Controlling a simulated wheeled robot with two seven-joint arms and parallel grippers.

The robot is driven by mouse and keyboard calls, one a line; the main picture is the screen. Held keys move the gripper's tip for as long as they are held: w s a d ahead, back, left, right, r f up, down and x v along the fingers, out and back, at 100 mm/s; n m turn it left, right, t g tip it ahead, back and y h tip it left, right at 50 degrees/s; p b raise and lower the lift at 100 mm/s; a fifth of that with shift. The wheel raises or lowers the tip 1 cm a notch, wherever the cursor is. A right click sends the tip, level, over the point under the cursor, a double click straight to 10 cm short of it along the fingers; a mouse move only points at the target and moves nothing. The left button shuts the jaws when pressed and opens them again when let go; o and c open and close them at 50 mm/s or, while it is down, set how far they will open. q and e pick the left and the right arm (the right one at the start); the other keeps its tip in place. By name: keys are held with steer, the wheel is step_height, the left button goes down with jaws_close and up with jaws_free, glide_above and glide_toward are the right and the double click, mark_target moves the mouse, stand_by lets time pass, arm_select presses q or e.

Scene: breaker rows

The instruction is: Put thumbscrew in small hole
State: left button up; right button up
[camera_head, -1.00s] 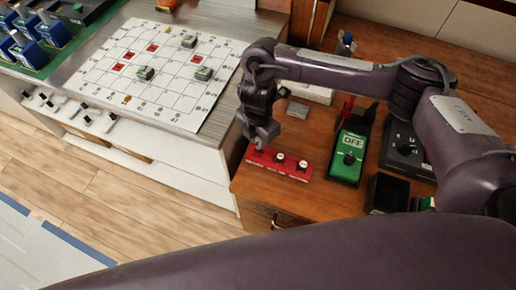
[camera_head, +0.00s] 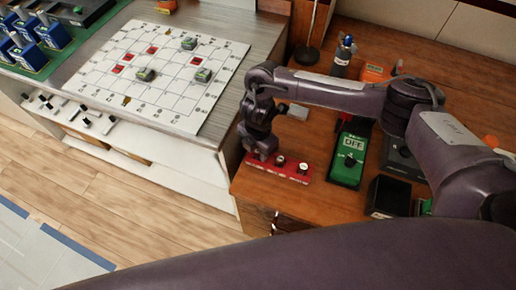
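A red strip block (camera_head: 293,175) lies near the front left of the wooden desk. Two small knob-like pieces with dark and silver parts stand on it, one near the middle (camera_head: 280,161) and one at the right (camera_head: 303,168); either may be a thumbscrew, but they are too small to tell. My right gripper (camera_head: 262,154) points down at the left end of the block and hides that end. Its fingertips are too small and dark to show whether it is open or holds something. No small hole can be made out. My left gripper is not in view.
A bottle (camera_head: 343,55) and an orange object (camera_head: 374,72) stand behind my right arm. A white grid board (camera_head: 160,85) lies on the left counter.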

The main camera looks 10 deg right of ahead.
steer(key=shift+o, duration=0.6)
steer(key=shift+r, duration=0.1)
steer(key=shift+r, duration=0.25)
step_height(320, 180, up, 12)
steer(key=p, duration=0.2)
steer(key=shift+f, duration=0.15)
steer(key=shift+s+f, duration=0.1)
